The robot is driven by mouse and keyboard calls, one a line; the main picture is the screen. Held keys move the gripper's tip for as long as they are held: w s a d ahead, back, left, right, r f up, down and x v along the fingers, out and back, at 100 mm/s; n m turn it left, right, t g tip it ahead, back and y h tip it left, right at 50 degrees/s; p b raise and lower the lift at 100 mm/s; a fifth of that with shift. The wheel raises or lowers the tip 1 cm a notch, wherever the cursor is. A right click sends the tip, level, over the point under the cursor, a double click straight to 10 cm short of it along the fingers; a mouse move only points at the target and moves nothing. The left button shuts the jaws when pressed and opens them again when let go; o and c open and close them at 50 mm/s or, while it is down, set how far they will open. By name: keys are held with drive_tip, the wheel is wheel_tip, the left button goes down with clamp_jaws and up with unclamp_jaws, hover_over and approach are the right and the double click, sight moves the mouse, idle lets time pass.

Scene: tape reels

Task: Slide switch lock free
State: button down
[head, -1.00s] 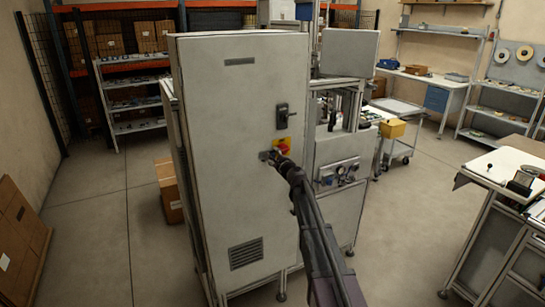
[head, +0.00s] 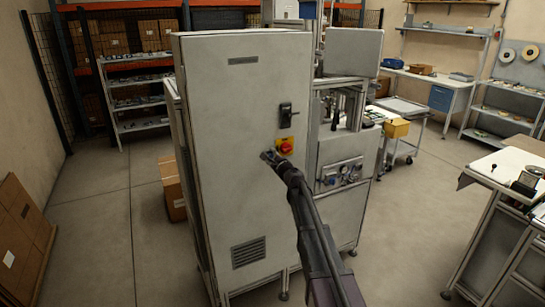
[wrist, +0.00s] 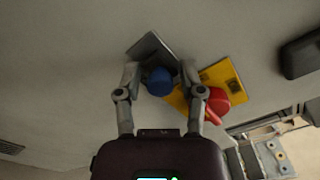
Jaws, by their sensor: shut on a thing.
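A blue knob (wrist: 160,82) sits on a small grey plate (wrist: 148,46) on the cabinet door. My gripper (wrist: 160,74) has a finger on each side of the knob and is shut on it. In the head view my gripper (head: 268,157) is at the door, just below and left of the red rotary switch (head: 286,146). In the wrist view the red switch (wrist: 218,104) sits on a yellow plate (wrist: 226,80), right of the knob and close to the right finger. The grey plate's lower part is hidden behind the knob and fingers.
The grey cabinet (head: 220,110) has a black door handle (head: 286,115) above the switch and a vent (head: 248,252) low down. A machine panel with gauges (head: 340,175) stands to its right. The floor in front is clear.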

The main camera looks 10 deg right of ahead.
drive_tip(key=c, duration=0.5)
unclamp_jaws()
drive_tip(key=shift+a, duration=0.25)
drive_tip(key=shift+d, duration=0.1)
drive_tip(key=shift+s, duration=0.1)
drive_tip(key=v, duration=1.2)
